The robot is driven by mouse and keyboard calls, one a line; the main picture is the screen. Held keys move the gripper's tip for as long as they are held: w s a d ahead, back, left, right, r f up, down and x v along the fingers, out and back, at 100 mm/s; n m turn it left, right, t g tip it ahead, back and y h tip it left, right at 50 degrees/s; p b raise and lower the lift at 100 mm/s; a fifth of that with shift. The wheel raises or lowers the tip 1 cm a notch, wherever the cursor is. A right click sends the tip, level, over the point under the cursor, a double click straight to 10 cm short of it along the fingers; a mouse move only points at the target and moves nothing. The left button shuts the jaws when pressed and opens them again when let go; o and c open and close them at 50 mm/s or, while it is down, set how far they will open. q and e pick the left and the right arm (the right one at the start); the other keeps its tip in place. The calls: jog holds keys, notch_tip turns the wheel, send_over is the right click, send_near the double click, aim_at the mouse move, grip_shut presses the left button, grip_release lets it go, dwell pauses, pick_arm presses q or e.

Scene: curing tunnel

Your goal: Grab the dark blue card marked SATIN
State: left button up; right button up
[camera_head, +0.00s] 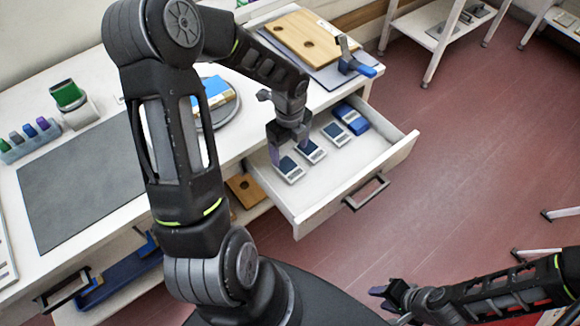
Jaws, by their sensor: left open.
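Several small cards with dark blue faces and pale label strips lie in a row in the open white drawer (358,180): a near card (290,170), a middle card (314,154) and a far card (336,134). Their print is too small to read, so I cannot tell which is marked SATIN. My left gripper (290,152) is open, pointing down over the near and middle cards and partly hiding them. I cannot tell whether it touches either. My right gripper (383,297) is at the lower right, away from the drawer; its finger gap is unclear.
The white worktop (105,225) holds a grey mat (85,180), a green-topped item (67,95) and a wooden board (300,38). A blue-handled tool (357,68) lies by the board. The drawer's right part is clear.

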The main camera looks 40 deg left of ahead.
aim_at(289, 168)
pick_arm(q)
jog(key=shift+f, duration=1.15)
jog(key=shift+s+f+p, duration=0.1)
jog(key=shift+f+p, duration=0.3)
jog(key=shift+f, duration=2.25)
jog(key=c, duration=1.5)
jog(key=shift+o, duration=0.2)
jog(key=shift+r, duration=0.2)
notch_tip(289, 168, up, 18)
jog(key=shift+f, duration=0.15)
